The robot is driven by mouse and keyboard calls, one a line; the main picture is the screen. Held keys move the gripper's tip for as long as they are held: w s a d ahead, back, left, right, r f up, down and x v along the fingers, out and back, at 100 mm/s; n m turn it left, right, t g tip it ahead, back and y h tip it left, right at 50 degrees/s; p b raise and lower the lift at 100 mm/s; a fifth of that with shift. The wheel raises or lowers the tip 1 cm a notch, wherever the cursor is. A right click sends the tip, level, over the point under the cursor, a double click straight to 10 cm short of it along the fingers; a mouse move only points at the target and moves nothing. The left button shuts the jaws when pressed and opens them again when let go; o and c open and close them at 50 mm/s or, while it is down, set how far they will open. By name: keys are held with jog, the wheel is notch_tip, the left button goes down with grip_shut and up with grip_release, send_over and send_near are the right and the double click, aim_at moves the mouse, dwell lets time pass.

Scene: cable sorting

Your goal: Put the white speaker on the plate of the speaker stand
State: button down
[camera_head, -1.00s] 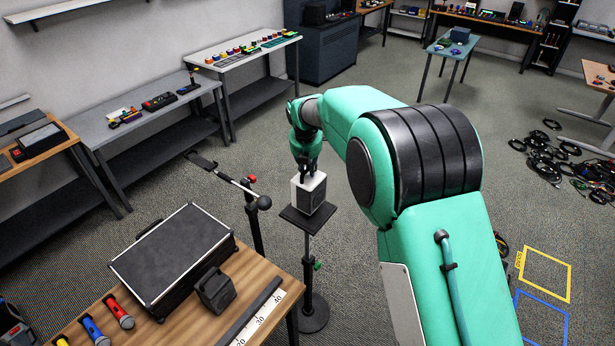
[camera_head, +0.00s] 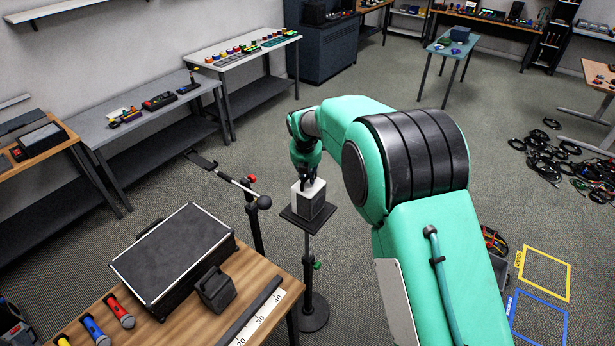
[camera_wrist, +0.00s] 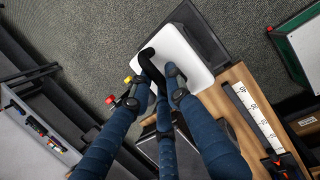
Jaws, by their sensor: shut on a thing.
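The white speaker (camera_head: 309,197), with a dark grey front, is at the plate (camera_head: 291,217) of the speaker stand (camera_head: 308,265). Its base looks level with the plate, but I cannot tell whether it touches. It stands upright. My gripper (camera_head: 307,183) is shut on the top of the speaker from above. In the wrist view the fingers (camera_wrist: 160,78) reach over the speaker's white top (camera_wrist: 185,60), and the dark plate (camera_wrist: 205,35) shows beyond it.
A wooden table (camera_head: 240,262) in front holds a black case (camera_head: 172,255), a small dark speaker (camera_head: 215,289), microphones and a ruler strip. A microphone stand (camera_head: 255,215) rises just left of the speaker stand. Black cables (camera_head: 545,160) lie on the floor at the right.

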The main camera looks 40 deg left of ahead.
jog(key=c, duration=1.7)
grip_release()
jog(key=shift+o, duration=0.2)
jog(key=shift+r, duration=0.1)
jog(key=b+v, duration=0.1)
jog(key=v, duration=1.1)
